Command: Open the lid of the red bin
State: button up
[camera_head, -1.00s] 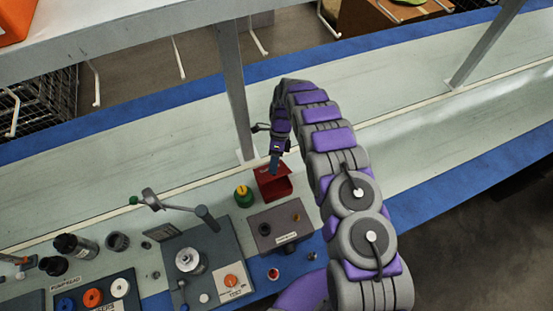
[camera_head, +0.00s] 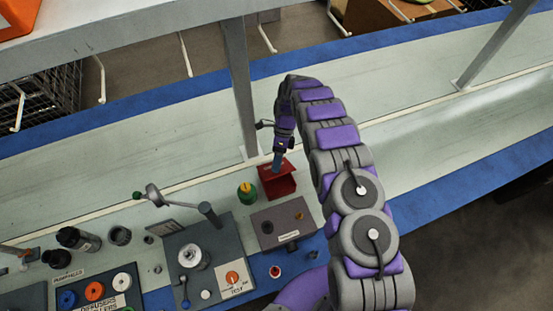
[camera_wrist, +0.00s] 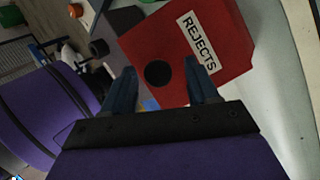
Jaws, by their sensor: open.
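The red bin (camera_head: 281,188) stands on the bench near the base of a grey post in the head view. In the wrist view its red surface (camera_wrist: 150,40) fills the upper middle, with a white "REJECTS" label (camera_wrist: 199,42) and a black round spot (camera_wrist: 158,73). My gripper (camera_head: 277,163) is just above the bin's back left part. In the wrist view my gripper (camera_wrist: 160,80) is open, its two fingers apart on either side of the black spot, with nothing held. Contact with the bin, and whether its lid is raised, cannot be told.
A green and yellow button (camera_head: 247,193) stands left of the bin. A grey box (camera_head: 282,222) with small knobs is in front. A panel with a lever (camera_head: 200,258) lies further left. A grey post (camera_head: 240,85) rises close behind. The belt to the right is clear.

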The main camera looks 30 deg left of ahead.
jog(key=shift+w+r, duration=0.1)
jog(key=shift+r, duration=0.05)
jog(key=shift+w+r, duration=0.15)
jog(key=shift+r, duration=0.05)
jog(key=v, duration=0.6)
jog(key=shift+w+a+r+p, duration=0.2)
jog(key=shift+w+p, duration=0.05)
jog(key=shift+p, duration=0.2)
